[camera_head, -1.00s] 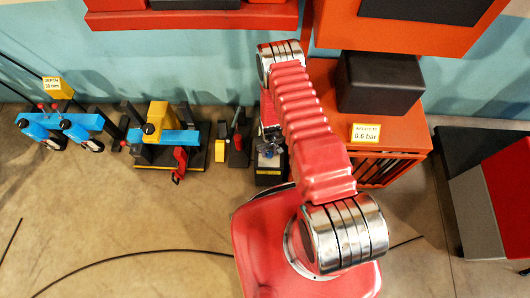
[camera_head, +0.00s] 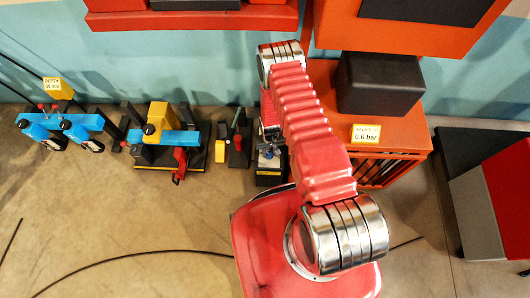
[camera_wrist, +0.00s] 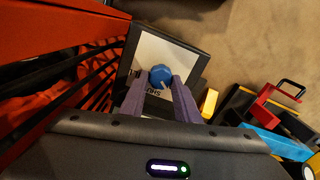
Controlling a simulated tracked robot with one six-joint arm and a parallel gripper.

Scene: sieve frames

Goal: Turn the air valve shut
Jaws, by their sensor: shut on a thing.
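The air valve shows in the wrist view as a blue knob (camera_wrist: 160,75) on a black block with a pale top plate (camera_wrist: 172,50). Part of a word is printed on the plate beside the knob. My gripper (camera_wrist: 161,82) has its two purple-grey fingers on either side of the knob, shut on it. In the head view the black valve block (camera_head: 268,172) stands on the floor left of the orange cabinet, partly hidden by my arm. The fingertips are hard to make out in that view.
An orange slatted cabinet (camera_head: 400,132) with a "0.6 bar" sign (camera_head: 366,134) stands right of the valve. Left are a small black block with a yellow part (camera_head: 220,150), a blue-and-yellow device with a red handle (camera_head: 180,160), and blue clamps (camera_head: 60,125). Open floor lies in front.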

